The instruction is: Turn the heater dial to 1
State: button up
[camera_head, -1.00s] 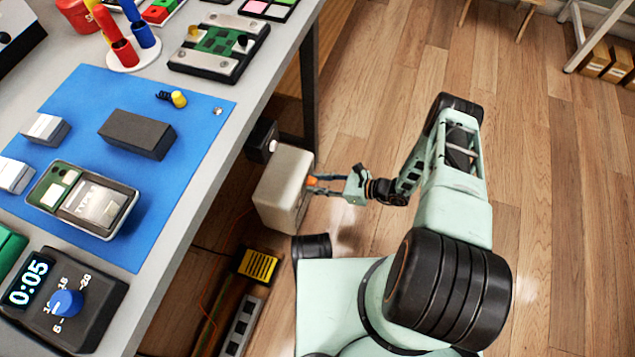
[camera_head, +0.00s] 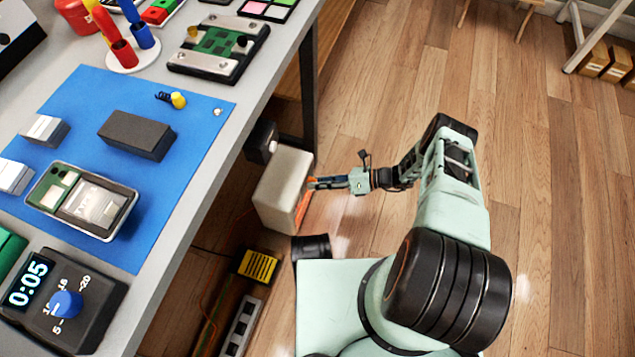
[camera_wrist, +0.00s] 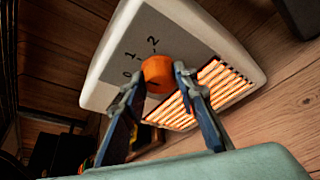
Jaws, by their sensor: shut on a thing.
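The heater (camera_head: 284,188) is a cream box on the floor beside the table. Its front fills the upper middle of the wrist view (camera_wrist: 215,38), with a grey panel and glowing orange slats. The orange heater dial (camera_wrist: 158,70) sits on this panel, with 0, 1 and 2 printed around its upper left side. A dark mark shows near the dial's lower edge; I cannot tell which number the pointer is on. My gripper (camera_wrist: 158,78) is shut on the dial, one fingertip at each side. In the head view my gripper (camera_head: 313,184) meets the heater's right face.
The table (camera_head: 205,165) stands left of the heater, with a blue mat (camera_head: 205,120), a phone (camera_head: 128,208) and a timer (camera_head: 95,318) on it. A yellow slotted item (camera_head: 259,265) and a power strip (camera_head: 240,325) lie below. Open wooden floor (camera_head: 560,220) is on the right.

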jog(key=shift+m, duration=0.4)
jog(key=shift+w, duration=0.1)
jog(key=o, duration=1.1)
jog(key=shift+o, duration=0.2)
jog(key=w+v, duration=0.1)
jog(key=v, duration=1.1)
jog(key=shift+s, duration=0.45)
jog(key=shift+f, duration=0.15)
